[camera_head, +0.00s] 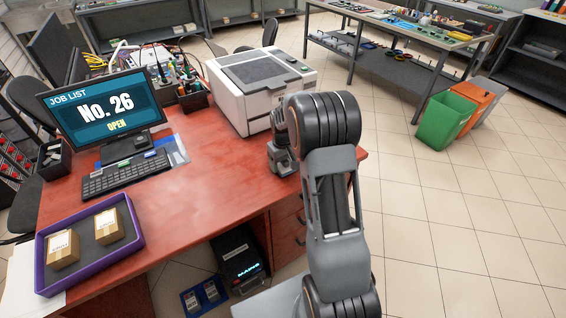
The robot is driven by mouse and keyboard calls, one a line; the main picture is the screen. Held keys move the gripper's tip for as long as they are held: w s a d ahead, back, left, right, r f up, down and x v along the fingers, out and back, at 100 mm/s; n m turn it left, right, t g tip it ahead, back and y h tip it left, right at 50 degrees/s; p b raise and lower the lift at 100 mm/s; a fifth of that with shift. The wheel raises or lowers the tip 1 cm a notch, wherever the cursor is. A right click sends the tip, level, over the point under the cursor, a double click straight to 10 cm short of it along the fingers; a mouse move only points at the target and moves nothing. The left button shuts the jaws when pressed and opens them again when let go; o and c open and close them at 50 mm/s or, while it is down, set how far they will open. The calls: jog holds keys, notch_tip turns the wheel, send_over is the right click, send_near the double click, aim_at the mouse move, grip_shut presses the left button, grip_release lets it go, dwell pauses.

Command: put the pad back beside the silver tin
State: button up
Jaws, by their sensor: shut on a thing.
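My arm rises in front of the desk's right end, and its elbow hides part of what lies behind it. The grey end of my arm, with my gripper (282,160), shows only in part to the left of the elbow, low over the red desktop by the printer. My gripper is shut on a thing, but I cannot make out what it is. I cannot pick out the pad or the silver tin in this view.
The red desk (215,165) has a bare middle. On it are a monitor (104,108), keyboard (124,176), pen holder (192,98), white printer (262,88) and purple tray (90,242) with two boxes. Green (445,122) and orange bins stand right, beyond open floor.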

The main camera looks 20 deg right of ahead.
jog(key=shift+f, duration=0.2)
jog(key=o, duration=0.9)
jog(key=shift+r, duration=0.1)
